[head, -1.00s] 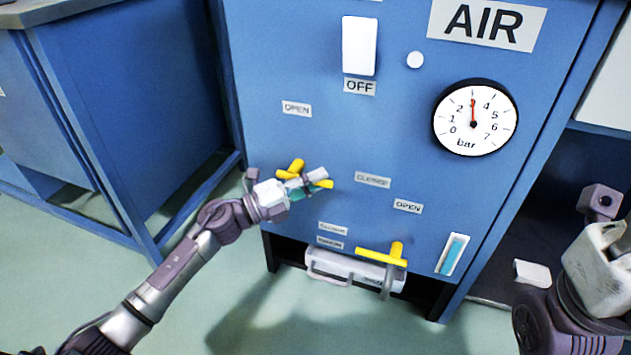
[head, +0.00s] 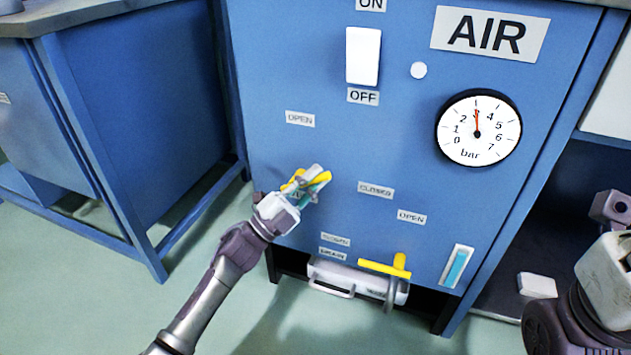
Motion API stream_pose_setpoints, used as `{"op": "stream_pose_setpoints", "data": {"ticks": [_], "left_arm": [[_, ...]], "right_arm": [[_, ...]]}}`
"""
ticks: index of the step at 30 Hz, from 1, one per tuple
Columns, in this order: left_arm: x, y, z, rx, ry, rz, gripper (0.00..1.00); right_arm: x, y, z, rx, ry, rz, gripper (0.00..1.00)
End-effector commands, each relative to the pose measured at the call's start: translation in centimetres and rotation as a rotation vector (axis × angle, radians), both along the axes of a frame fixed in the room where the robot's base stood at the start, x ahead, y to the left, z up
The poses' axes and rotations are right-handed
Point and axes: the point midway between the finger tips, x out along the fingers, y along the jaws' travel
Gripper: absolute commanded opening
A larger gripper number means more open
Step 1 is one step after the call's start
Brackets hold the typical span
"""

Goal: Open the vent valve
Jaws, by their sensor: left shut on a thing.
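The upper left valve on the blue panel has a yellow handle (head: 324,177). Its lever points right and slightly up, between the OPEN label (head: 300,118) above and the CLOSED label (head: 376,190) to the right. My left gripper (head: 311,184) is shut on this handle and hides part of it and the label behind. A second yellow handle (head: 383,267) lies level at the lower right, with its own OPEN and CLOSED labels. I cannot read which valve is marked vent. My right arm shows at the right edge, but its fingers are out of sight.
The round gauge (head: 478,128) reads about 3 bar. A white ON/OFF switch (head: 362,56) sits above the valves. A white canister with a handle (head: 330,275) is under the panel's lower edge. A blue bench (head: 130,110) stands left, with open floor in front.

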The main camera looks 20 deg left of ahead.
Motion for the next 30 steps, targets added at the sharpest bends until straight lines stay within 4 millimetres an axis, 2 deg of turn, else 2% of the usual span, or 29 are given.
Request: {"op": "stream_pose_setpoints", "data": {"ticks": [14, 15, 19, 30], "left_arm": [[0.01, 0.11, 0.03, -0.014, 0.002, 0.001, 0.00], [0.01, 0.11, 0.03, -0.014, 0.002, 0.001, 0.23], [0.01, 0.09, 0.03, -0.014, 0.002, 0.001, 0.42], [-0.34, 0.34, -0.30, -0.013, 0.002, 0.000, 0.42]], "right_arm": [[0.19, 0.03, -0.12, -0.001, 0.006, -0.001, 0.40], [0.20, 0.03, -0.13, -0.001, 0.006, -0.001, 0.40], [0.21, 0.05, -0.13, -0.001, 0.006, 0.000, 0.40], [0.16, 0.01, -0.15, -0.001, 0.007, -0.001, 0.40]]}}
